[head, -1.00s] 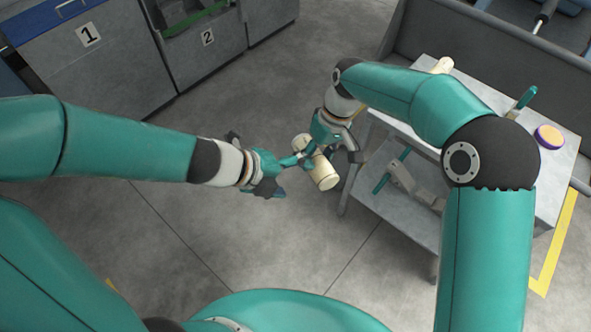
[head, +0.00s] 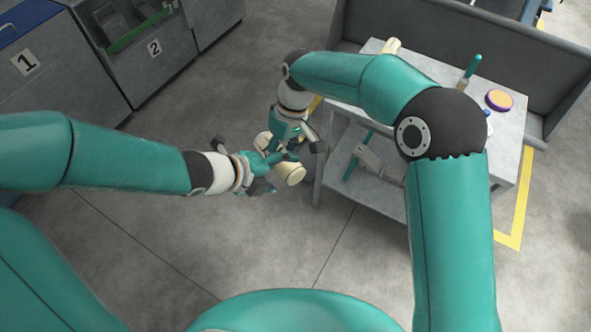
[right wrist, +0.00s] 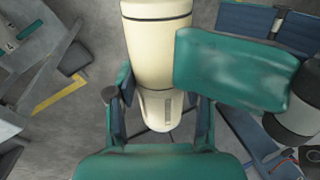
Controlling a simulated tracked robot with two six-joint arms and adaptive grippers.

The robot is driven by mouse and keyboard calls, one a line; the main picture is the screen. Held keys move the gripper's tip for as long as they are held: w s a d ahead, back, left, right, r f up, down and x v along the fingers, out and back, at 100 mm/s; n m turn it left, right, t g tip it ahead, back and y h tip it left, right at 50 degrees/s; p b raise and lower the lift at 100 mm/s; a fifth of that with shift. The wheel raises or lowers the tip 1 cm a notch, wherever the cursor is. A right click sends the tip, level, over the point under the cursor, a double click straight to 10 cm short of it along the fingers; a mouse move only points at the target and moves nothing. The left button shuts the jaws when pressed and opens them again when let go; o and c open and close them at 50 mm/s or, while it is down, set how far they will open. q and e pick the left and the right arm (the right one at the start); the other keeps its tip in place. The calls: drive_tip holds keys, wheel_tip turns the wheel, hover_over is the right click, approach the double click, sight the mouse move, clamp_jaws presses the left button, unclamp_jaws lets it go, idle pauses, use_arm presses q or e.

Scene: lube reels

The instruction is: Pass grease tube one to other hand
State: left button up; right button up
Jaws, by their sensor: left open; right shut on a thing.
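The grease tube (head: 289,172) is a cream cylinder held in the air in front of the work table. My right gripper (head: 291,142) is shut around it. In the right wrist view the tube (right wrist: 157,50) stands between the two fingers of my right gripper (right wrist: 160,112), with dark bands around it. My left gripper (head: 273,170) is open, with its fingers close beside the tube, partly overlapping it in the head view. A teal part of my left gripper (right wrist: 235,68) lies against or just in front of the tube's side in the right wrist view; contact is unclear.
A grey two-level table (head: 440,105) stands at the right. It carries another cream object (head: 391,46), a teal-handled tool (head: 470,70) and an orange-topped purple disc (head: 499,100). Grey bins numbered 1 (head: 60,75) and 2 (head: 170,60) stand back left. The floor between is clear.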

sight(295, 172)
use_arm(q)
drive_tip(key=shift+x, duration=3.1)
drive_tip(key=c, duration=1.3)
use_arm(e)
drive_tip(key=o, duration=1.3)
